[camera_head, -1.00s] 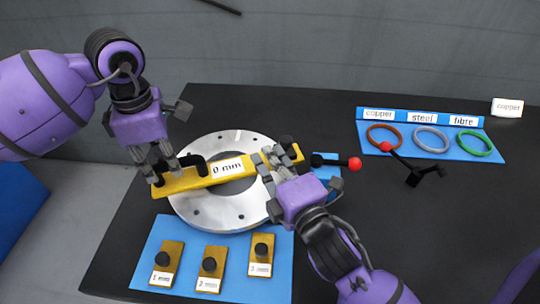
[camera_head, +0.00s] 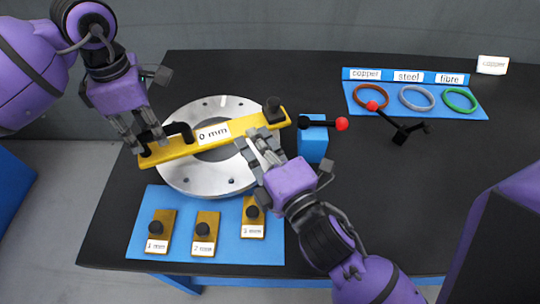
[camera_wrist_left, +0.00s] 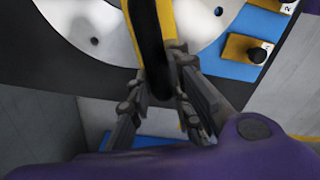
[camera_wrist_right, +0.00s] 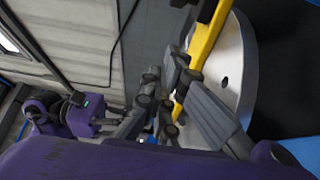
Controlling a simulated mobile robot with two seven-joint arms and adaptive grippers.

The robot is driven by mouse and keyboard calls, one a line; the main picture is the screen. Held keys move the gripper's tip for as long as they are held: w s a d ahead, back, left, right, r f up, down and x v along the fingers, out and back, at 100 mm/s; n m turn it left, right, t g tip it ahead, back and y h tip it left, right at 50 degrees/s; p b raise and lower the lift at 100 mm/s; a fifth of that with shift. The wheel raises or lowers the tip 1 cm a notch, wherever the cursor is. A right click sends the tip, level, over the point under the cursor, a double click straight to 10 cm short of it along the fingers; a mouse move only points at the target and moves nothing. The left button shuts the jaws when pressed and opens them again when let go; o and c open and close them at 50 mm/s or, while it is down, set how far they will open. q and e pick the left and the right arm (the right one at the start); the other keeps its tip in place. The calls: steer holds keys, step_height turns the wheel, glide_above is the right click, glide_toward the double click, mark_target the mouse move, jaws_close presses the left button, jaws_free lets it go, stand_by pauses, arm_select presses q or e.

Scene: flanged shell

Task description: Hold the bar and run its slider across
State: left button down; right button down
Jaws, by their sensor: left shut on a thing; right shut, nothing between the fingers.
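The yellow bar (camera_head: 235,126) labelled "0 mm" lies slanted across the silver flanged ring (camera_head: 172,175). A black knob (camera_head: 272,107) stands at its right end, probably the slider. A black arched handle (camera_head: 181,130) is at its left. My left gripper (camera_head: 145,140) is shut on the bar at its left end, by the handle; the left wrist view shows the black part between the fingers (camera_wrist_left: 160,85). My right gripper (camera_head: 250,147) is shut and empty, just in front of the bar, left of the knob. I cannot tell whether it touches the bar.
A blue mat (camera_head: 140,235) in front holds gold gauge pieces labelled in mm. A blue block (camera_head: 313,143) and red-tipped levers (camera_head: 341,124) are right of the ring. A blue tray (camera_head: 470,112) holds copper, steel and fibre rings.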

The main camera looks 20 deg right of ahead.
steer(key=s, duration=0.6)
steer(key=shift+s+d, duration=0.2)
steer(key=shift+d, duration=0.25)
arm_select(q)
steer(key=c, duration=1.5)
jaws_free()
steer(key=shift+r, duration=0.1)
